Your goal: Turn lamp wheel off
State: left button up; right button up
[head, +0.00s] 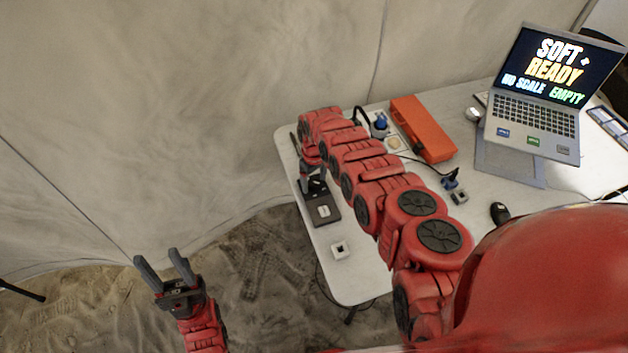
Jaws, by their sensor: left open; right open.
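I cannot make out the lamp wheel or name the lamp with certainty. A dark device (323,209) with a pale patch on top stands at the left edge of the table. My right arm reaches over the table to its far left corner. My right gripper (312,183) appears to be at the back end of this device, small in view and partly hidden by my arm; contact cannot be told. My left gripper (163,264) is open and empty, off the table to the left, above the sandy floor.
The white table (345,285) carries an orange box (422,128), a laptop (537,95), a dark mouse (500,213), a small white square piece (340,250) and blue-and-black items with cables (451,182). A fabric wall stands behind. The table's front left is mostly clear.

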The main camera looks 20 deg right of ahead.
grip_shut()
dwell(0.4)
